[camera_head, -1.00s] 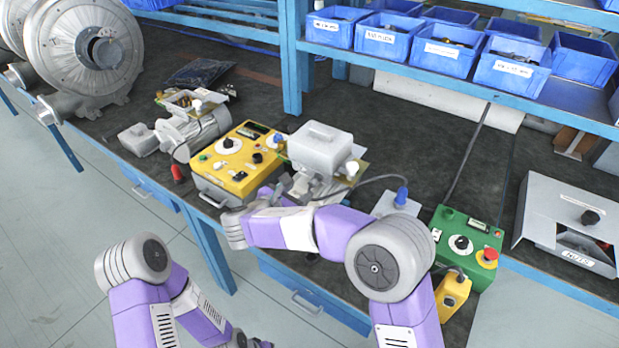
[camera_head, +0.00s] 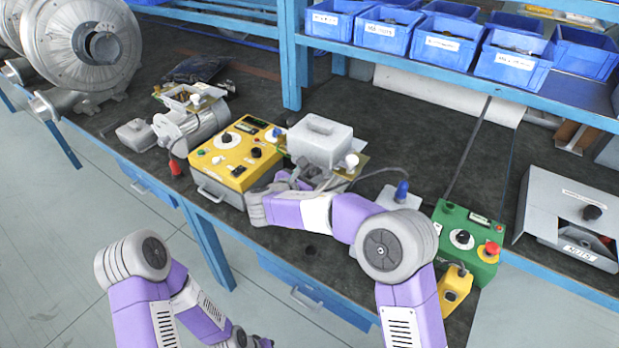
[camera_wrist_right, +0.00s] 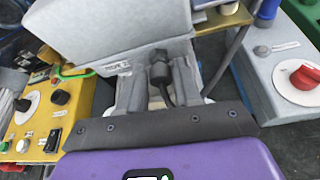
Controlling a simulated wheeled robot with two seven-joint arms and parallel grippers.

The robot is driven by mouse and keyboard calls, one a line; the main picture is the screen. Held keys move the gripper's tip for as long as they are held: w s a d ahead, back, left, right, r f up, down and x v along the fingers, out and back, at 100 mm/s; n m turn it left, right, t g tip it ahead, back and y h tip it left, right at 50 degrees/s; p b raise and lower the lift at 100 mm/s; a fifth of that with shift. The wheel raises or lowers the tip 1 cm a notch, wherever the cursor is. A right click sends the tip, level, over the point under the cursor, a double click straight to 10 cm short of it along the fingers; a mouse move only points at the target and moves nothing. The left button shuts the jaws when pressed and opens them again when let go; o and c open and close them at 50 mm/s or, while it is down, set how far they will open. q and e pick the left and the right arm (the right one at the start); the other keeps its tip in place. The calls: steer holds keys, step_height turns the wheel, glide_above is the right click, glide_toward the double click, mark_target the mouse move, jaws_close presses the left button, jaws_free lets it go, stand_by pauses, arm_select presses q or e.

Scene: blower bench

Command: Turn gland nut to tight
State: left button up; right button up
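The black gland nut (camera_wrist_right: 160,72) sits on the underside of a pale grey box (camera_wrist_right: 110,30), with a black cable (camera_wrist_right: 167,96) running out of it toward my wrist. The box also shows in the head view (camera_head: 320,143), where the nut is hidden behind my gripper. My right gripper (camera_wrist_right: 160,80) has one grey finger on each side of the nut, very close to it. I cannot tell whether the fingers touch it. In the head view my right gripper (camera_head: 288,181) is at the box's front lower side. My left gripper is out of view below the frame.
A yellow control box (camera_head: 236,155) stands close to the left. A grey box with a blue knob (camera_head: 399,196) and a green control box (camera_head: 466,236) stand to the right. A motor (camera_head: 190,130) lies further left. Blue bins (camera_head: 445,45) fill the shelf behind.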

jaws_close()
steer(key=m+b, duration=0.1)
steer(key=b, duration=0.1)
steer(key=m+t+y+b, duration=0.1)
steer(key=b, duration=0.2)
steer(key=shift+s+d+f, duration=0.1)
steer(key=shift+f, duration=0.15)
steer(key=shift+r+m+b, duration=0.1)
steer(key=shift+m+b, duration=0.3)
steer(key=shift+b, duration=0.35)
steer(key=shift+o, duration=2)
jaws_free()
steer(key=shift+r, duration=0.1)
steer(key=p+v, duration=0.1)
steer(key=v, duration=0.6)
steer(key=shift+s+p, duration=0.35)
